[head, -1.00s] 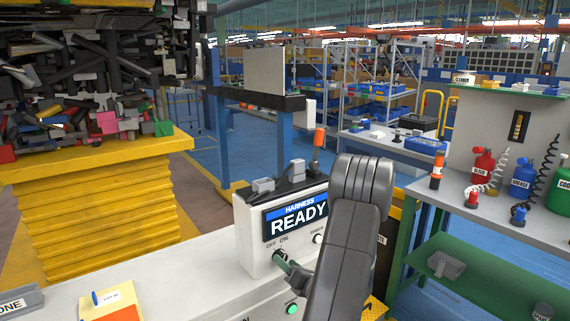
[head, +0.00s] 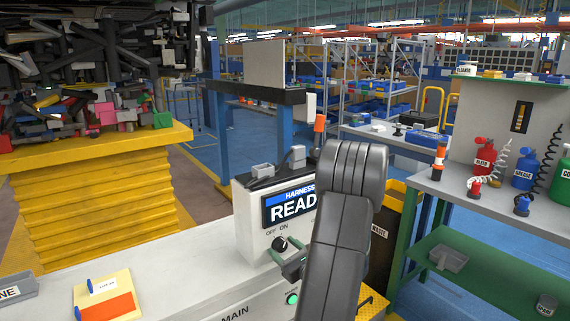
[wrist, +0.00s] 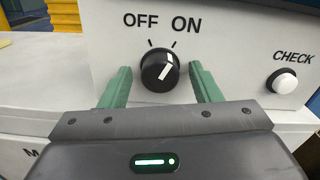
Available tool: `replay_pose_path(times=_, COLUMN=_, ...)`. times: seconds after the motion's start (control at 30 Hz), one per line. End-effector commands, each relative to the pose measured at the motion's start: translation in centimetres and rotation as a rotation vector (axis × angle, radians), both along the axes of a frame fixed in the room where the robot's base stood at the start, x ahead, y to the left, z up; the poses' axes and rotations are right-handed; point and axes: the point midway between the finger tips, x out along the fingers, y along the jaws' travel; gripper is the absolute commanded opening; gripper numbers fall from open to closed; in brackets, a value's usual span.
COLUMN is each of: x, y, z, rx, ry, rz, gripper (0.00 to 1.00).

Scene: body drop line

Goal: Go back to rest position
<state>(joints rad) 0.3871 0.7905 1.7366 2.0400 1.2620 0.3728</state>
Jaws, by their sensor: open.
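My gripper (wrist: 158,70) has two green fingers, open and empty, one on each side of a black round knob (wrist: 160,72) in the wrist view. The knob's white mark points up and right, towards ON. The knob is on the front of a white control box (head: 253,237). The box's blue-topped screen (head: 287,208) shows HARNESS and the start of READY; my arm hides the rest.
A white CHECK button (wrist: 285,82) is right of the knob. A lit green button (head: 292,298) is below. A yellow platform (head: 95,215) piled with parts stands left. A green-framed bench (head: 480,195) with bottles stands right. A waste bin (head: 385,235) is behind my arm.

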Motion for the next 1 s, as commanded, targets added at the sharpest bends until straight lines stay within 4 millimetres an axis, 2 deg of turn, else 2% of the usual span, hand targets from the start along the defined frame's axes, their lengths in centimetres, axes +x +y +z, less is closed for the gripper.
replay_pose_path(times=0.07, x=-0.3, y=-0.3, z=-0.1, rx=-0.044, ry=-0.031, rz=-0.002, gripper=0.57)
replay_pose_path(times=0.3, x=-4.3, y=-3.3, z=0.0, rx=-0.037, ry=-0.027, rz=-0.005, gripper=0.57)
replay_pose_path(times=0.5, x=-6.7, y=-5.0, z=0.0, rx=-0.037, ry=-0.027, rz=-0.004, gripper=0.57)
replay_pose_path(times=0.7, x=-7.9, y=-5.8, z=0.0, rx=-0.037, ry=-0.027, rz=-0.002, gripper=0.57)
replay_pose_path(times=1.0, x=-8.1, y=-5.9, z=0.0, rx=-0.036, ry=-0.026, rz=0.000, gripper=0.57)
